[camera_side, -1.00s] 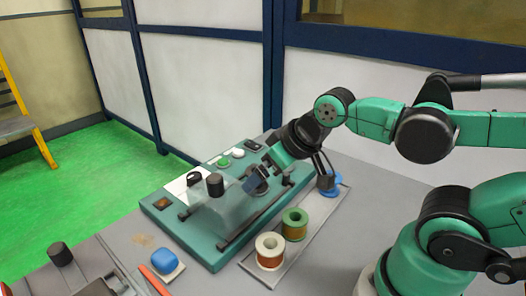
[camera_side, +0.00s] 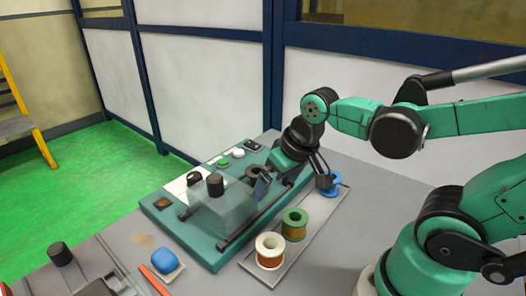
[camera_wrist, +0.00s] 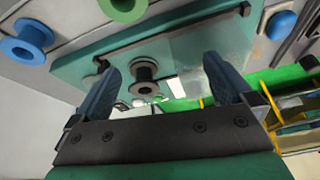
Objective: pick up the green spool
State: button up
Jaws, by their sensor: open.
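The green spool (camera_side: 294,222), wound with copper-coloured wire, stands upright on the grey tray between the white spool (camera_side: 270,249) and the blue spool (camera_side: 331,186). In the wrist view part of the green spool (camera_wrist: 124,8) shows at the top edge, cut off by the frame. My gripper (camera_side: 264,184) is over the teal winding machine, up and left of the green spool in the side view and apart from it. In the wrist view my gripper (camera_wrist: 165,75) has its two fingers wide apart with nothing held between them.
The teal machine (camera_side: 205,245) carries a clear cover, a dark knob (camera_side: 215,184) and a dark flanged part (camera_wrist: 145,75), seen between my fingers. The blue spool (camera_wrist: 30,40) is also in the wrist view. A blue block (camera_side: 164,261) and red-handled tool (camera_side: 155,280) lie at front left.

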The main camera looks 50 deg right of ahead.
aim_at(294, 218)
jog(key=s+f+m+g, duration=0.1)
jog(key=d+f+m+g, duration=0.1)
jog(key=g, duration=0.1)
jog(key=s+d+f+m+g, duration=0.1)
jog(key=f, duration=0.1)
jog(key=shift+s, duration=0.35)
jog(key=shift+f, duration=2.65)
jog(key=c, duration=1.3)
